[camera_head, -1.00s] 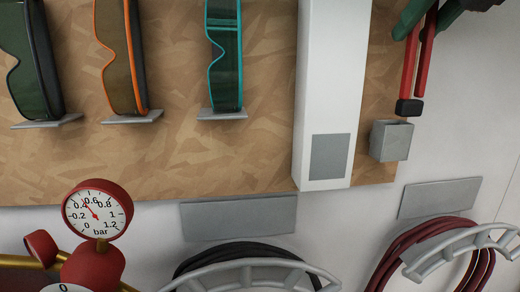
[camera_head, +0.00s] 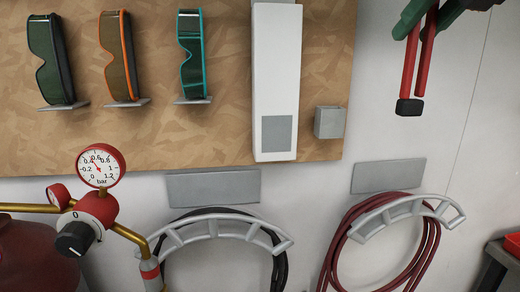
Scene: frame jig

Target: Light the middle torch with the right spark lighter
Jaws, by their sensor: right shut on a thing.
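My right gripper (camera_head: 414,20) is at the top right, with green fingers shut on the red spark lighter (camera_head: 427,45). The lighter hangs down with two red arms and a black cup (camera_head: 410,107) at the lower end. It is to the right of the pegboard and apart from the small grey holder box (camera_head: 330,122). The top of the lighter is hidden by the fingers. My left gripper is not in view. No torch can be made out in this view.
Several goggles (camera_head: 120,60) hang on the wooden board (camera_head: 225,130) beside a white upright box (camera_head: 276,80). A pressure gauge (camera_head: 101,166) and regulator (camera_head: 95,208) are lower left. A black hose (camera_head: 281,270) and a red hose (camera_head: 332,250) hang on grey racks. A red-edged table (camera_head: 502,253) is lower right.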

